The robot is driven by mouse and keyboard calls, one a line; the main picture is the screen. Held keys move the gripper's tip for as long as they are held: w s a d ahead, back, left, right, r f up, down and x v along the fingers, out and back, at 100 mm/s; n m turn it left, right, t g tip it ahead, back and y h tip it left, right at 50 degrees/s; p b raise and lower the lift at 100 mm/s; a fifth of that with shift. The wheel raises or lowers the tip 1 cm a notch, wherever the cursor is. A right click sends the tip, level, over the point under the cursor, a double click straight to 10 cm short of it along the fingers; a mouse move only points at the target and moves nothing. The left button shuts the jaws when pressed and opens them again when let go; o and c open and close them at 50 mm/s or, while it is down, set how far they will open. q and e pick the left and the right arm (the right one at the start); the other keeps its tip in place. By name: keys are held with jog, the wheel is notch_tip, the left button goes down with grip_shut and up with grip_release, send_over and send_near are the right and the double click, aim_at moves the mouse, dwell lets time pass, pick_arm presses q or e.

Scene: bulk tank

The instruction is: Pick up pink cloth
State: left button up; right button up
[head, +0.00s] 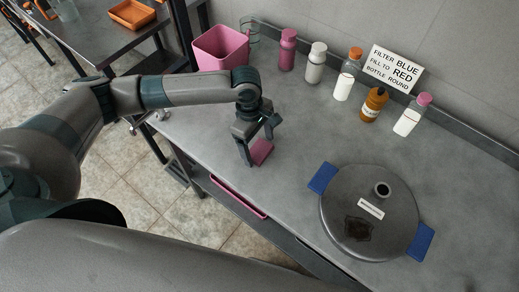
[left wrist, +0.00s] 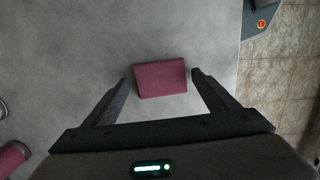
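The pink cloth (head: 262,151) is a small folded dark-pink block lying on the grey counter near its front edge. My left gripper (head: 256,146) is over it, pointing down. In the left wrist view the cloth (left wrist: 161,78) lies between and slightly beyond the two open fingertips of my left gripper (left wrist: 160,76), with a gap on each side. The fingers do not appear to touch it. My right gripper is not in either view.
A round grey tank lid (head: 340,220) with blue handles lies to the right. A pink bin (head: 219,49), several bottles (head: 348,75) and a sign (head: 392,69) stand along the back wall. A pink tray (head: 238,196) sits below the counter edge. The counter around the cloth is clear.

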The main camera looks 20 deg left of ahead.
aim_at(261, 151)
pick_arm(q)
jog(key=c, duration=0.8)
jog(key=shift+r, duration=0.15)
jog(key=shift+w+r, duration=0.1)
jog(key=shift+r, duration=0.4)
jog(key=r, duration=0.1)
jog(key=r+b, duration=0.1)
jog(key=d+r, duration=0.1)
jog(key=shift+s+r, duration=0.15)
jog(key=shift+s, duration=0.25)
jog(key=s+d+r, duration=0.2)
jog(key=s+d+r+b, duration=0.1)
jog(key=s+d+r, duration=0.1)
jog(key=d, duration=0.1)
jog(key=s+d+r, duration=0.2)
jog(key=d, duration=0.1)
jog(key=shift+s+d+r+b, duration=0.1)
jog(key=shift+s+r+b, duration=0.2)
jog(key=shift+b, duration=0.1)
